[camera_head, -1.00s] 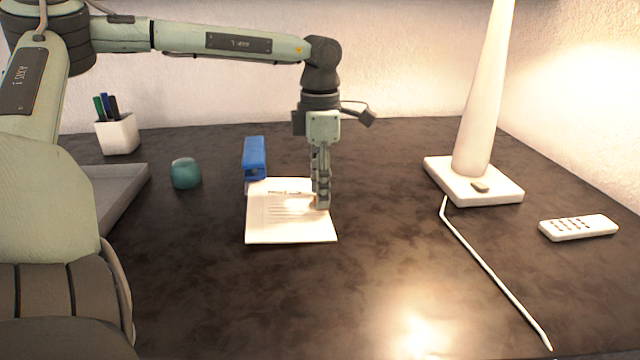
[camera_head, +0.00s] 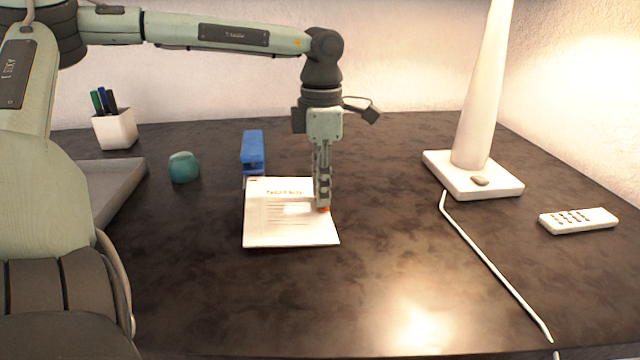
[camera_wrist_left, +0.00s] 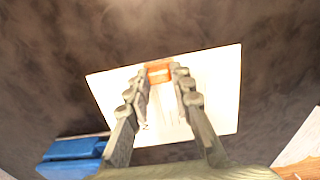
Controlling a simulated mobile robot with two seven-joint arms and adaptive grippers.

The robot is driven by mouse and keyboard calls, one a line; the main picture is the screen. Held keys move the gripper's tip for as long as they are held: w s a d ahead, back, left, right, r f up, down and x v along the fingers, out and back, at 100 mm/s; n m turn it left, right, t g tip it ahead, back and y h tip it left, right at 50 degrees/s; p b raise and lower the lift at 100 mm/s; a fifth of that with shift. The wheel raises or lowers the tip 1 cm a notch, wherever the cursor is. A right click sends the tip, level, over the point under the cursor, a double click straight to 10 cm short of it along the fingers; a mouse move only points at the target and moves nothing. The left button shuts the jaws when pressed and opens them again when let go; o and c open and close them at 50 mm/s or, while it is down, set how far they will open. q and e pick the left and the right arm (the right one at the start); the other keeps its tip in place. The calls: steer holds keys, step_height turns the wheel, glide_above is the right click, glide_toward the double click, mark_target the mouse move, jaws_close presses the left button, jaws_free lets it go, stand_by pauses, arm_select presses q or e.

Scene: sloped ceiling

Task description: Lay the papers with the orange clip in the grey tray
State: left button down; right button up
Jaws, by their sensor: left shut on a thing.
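The white papers (camera_head: 275,225) lie flat-looking near the middle of the dark desk and seem slightly raised from it. Their orange clip (camera_wrist_left: 158,68) sits between my left fingertips in the left wrist view; in the head view only a speck of orange shows below the fingers. My left gripper (camera_head: 323,204) points down at the papers' right edge and is shut on them at the clip. The grey tray (camera_head: 115,188) is at the left, partly hidden behind my arm. My right gripper is not in view.
A blue stapler (camera_head: 252,152) stands just behind the papers. A teal round object (camera_head: 184,167) lies between it and the tray. A pen holder (camera_head: 116,130) is at the back left. A lamp (camera_head: 472,176), white cable and remote (camera_head: 578,221) are at the right.

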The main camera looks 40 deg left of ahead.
mark_target(326, 220)
arm_select(q)
steer(key=shift+s+d+b, duration=0.35)
steer(key=shift+s+d, duration=0.35)
steer(key=shift+d, duration=0.2)
steer(key=shift+s+d+b, duration=0.35)
steer(key=shift+s+d, duration=0.3)
steer(key=shift+d, duration=0.25)
steer(key=c, duration=1.3)
jaws_free()
steer(key=shift+o, duration=0.2)
step_height(326, 220, up, 12)
